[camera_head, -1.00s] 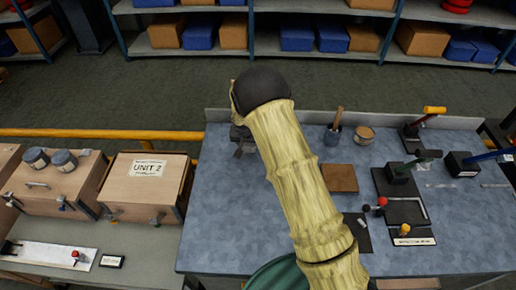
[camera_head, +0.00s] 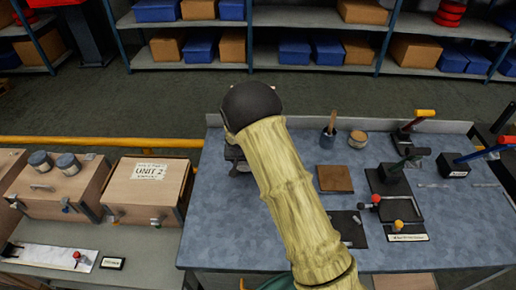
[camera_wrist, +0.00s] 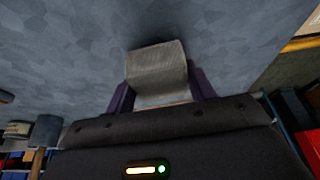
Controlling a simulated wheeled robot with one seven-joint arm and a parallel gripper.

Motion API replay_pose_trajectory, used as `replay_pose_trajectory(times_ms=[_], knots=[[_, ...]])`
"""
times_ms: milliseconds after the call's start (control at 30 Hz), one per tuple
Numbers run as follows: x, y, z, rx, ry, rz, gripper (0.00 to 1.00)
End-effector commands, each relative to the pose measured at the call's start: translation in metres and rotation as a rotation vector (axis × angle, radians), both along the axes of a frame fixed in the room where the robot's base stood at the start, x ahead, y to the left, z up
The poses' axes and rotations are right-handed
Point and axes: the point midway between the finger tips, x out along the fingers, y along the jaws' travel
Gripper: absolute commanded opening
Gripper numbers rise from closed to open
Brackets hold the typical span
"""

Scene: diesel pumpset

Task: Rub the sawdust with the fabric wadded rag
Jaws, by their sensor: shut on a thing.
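In the wrist view my gripper (camera_wrist: 160,95) has its two purple fingers closed on a grey woven wad, the fabric rag (camera_wrist: 157,63). The rag is held out in front of the fingers, over the mottled blue-grey bench top (camera_wrist: 70,50). I cannot tell whether the rag touches the bench. In the head view my yellow arm crosses the bench (camera_head: 225,225) and hides the rag. I cannot make out any sawdust in either view; part of the bench lies behind my arm.
Right of my arm stand a brown square board (camera_head: 335,179), a round tin (camera_head: 357,138), a dark cup with a handle (camera_head: 328,138) and several lever fixtures (camera_head: 400,165). A wooden UNIT 2 box (camera_head: 148,190) stands left. The bench's front left is clear.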

Motion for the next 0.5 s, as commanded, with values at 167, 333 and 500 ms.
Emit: replay_pose_trajectory(times_ms=[167, 333, 500], knots=[[0.001, 0.002, 0.026, 0.003, -0.006, 0.002, 0.33], [0.000, 0.007, 0.042, 0.003, -0.006, 0.010, 0.33], [0.000, 0.008, 0.057, 0.004, -0.006, 0.010, 0.33]])
